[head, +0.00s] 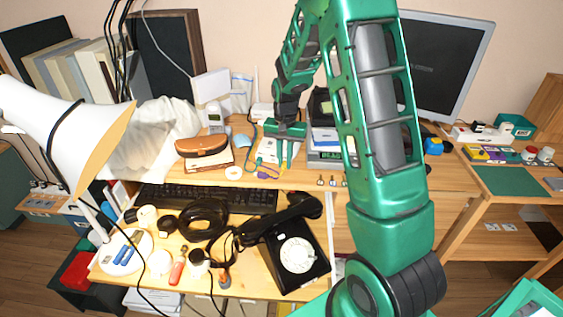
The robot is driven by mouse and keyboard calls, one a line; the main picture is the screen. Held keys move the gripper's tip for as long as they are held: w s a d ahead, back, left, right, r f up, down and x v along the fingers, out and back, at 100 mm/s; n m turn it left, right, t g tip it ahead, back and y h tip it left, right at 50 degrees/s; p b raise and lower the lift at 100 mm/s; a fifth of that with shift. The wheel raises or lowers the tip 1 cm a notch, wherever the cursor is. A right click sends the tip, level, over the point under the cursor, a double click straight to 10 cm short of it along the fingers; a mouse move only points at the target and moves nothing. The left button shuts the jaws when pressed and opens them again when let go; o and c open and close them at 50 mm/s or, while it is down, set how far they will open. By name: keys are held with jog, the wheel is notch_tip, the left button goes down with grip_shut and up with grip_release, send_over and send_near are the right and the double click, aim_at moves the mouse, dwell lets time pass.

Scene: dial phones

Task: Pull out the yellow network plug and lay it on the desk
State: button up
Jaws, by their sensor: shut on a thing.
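My gripper (284,165) points down over the back shelf of the desk, in front of a white box (266,151). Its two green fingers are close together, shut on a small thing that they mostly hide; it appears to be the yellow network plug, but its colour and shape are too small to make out. A dark cable and a small purple and yellowish item (268,172) lie just left of the fingertips. I cannot tell whether the plug is in a socket or clear of it.
A brown case (202,146) stands left of my gripper, near a cordless phone (215,115). A black keyboard (208,197) and a black dial phone (297,255) are in front. Grey devices (325,156) stand close on the right. Some bare wood shows near the shelf's front edge.

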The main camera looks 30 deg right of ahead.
jog(key=shift+s+a, duration=0.85)
jog(key=shift+a, duration=0.05)
dwell(0.3)
jog(key=shift+r, duration=0.15)
jog(key=shift+r, duration=1.9)
